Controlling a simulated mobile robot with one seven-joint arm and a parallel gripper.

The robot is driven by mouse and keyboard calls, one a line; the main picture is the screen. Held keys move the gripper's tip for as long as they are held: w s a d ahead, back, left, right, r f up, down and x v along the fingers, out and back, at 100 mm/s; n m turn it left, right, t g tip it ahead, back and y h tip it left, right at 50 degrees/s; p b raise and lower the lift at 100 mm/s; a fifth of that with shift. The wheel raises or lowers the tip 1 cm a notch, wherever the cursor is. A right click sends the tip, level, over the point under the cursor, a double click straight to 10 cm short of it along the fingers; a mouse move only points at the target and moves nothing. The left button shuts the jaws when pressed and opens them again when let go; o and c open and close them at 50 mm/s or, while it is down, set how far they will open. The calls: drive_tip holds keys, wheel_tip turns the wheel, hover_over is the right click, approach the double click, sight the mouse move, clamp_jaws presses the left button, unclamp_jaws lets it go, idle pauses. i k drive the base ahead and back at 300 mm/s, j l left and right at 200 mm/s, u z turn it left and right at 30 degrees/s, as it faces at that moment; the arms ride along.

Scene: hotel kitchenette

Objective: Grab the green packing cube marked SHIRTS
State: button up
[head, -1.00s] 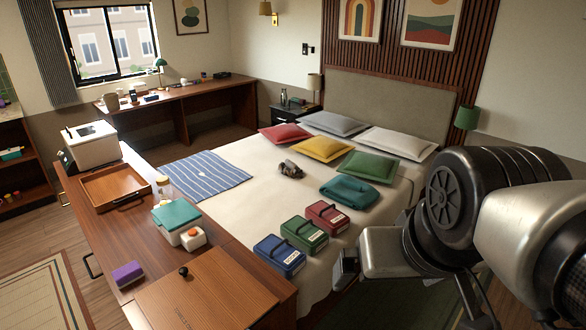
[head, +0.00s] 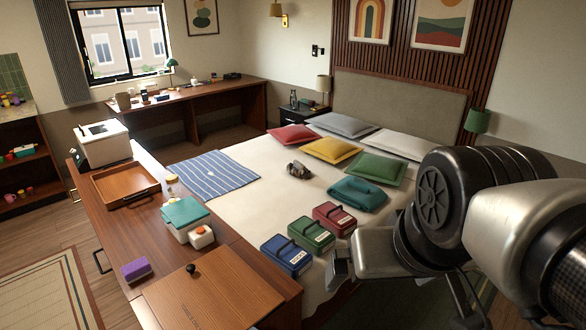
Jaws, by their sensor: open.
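The green packing cube (head: 311,235) lies on the near edge of the bed, between a blue cube (head: 286,255) and a red cube (head: 334,218). It has a dark handle on top and a pale label on its front, too small to read. My gripper (head: 341,265) is just right of the blue and green cubes in the picture, apart from the green cube as far as I can tell. Its jaws are open and hold nothing visible; the far finger is partly hidden by my gripper's body.
The bed (head: 235,215) also holds a folded teal cloth (head: 357,192), pillows and a striped blanket (head: 208,177). A wooden counter (head: 150,225) at left carries a tray (head: 120,190), a teal-lidded box (head: 186,212) and a purple block (head: 136,270). Open bed surface lies behind the cubes.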

sight(313, 236)
drive_tip(key=k+j+z, duration=0.1)
drive_tip(key=k+j, duration=0.3)
drive_tip(key=j, duration=0.15)
drive_tip(key=i+l+z, duration=0.4)
drive_tip(key=i+z, duration=0.4)
drive_tip(key=i, duration=0.25)
drive_tip(key=i+l+u, duration=0.15)
drive_tip(key=i+u, duration=0.2)
drive_tip(key=i, duration=0.2)
drive_tip(key=i+l+u, duration=0.3)
drive_tip(key=i, duration=0.2)
drive_tip(key=i+l+u, duration=0.1)
drive_tip(key=u, duration=0.35)
drive_tip(key=i+l+u, duration=0.15)
drive_tip(key=u, duration=0.25)
drive_tip(key=i+l+u, duration=0.15)
drive_tip(key=u, duration=0.3)
drive_tip(key=i+l+u, duration=0.15)
drive_tip(key=l+u, duration=0.2)
drive_tip(key=l, duration=0.15)
